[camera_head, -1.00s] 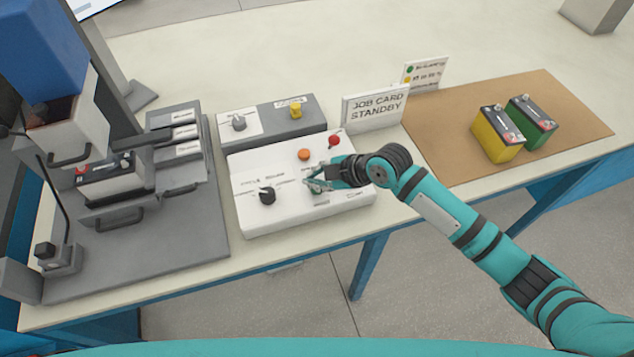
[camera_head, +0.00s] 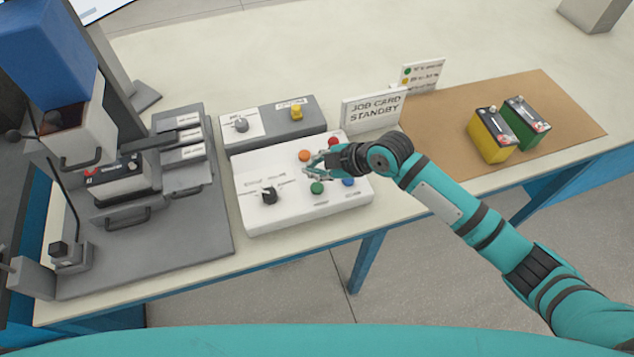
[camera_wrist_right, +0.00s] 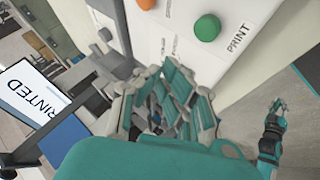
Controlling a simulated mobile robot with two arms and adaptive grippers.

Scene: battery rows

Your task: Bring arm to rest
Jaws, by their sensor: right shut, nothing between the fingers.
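My right gripper (camera_head: 316,164) is shut and empty. It hangs over the white control panel (camera_head: 255,222), near the orange button (camera_head: 304,156) and the green button (camera_head: 317,188). A blue button (camera_head: 348,182), a red button (camera_head: 333,142) and a black knob (camera_head: 269,196) also show on the panel. In the right wrist view my right gripper's fingers (camera_wrist_right: 170,98) fill the middle, with the green button (camera_wrist_right: 207,27) beyond them, beside a label reading PRINT. My right arm reaches in from the lower right.
A sign reading JOB CARD STANDBY (camera_head: 374,108) stands behind the panel. A brown mat (camera_head: 560,95) at right holds a yellow battery (camera_head: 488,137) and a green battery (camera_head: 525,122). A grey press station (camera_head: 200,255) holding a dark-topped battery (camera_head: 122,180) stands at left.

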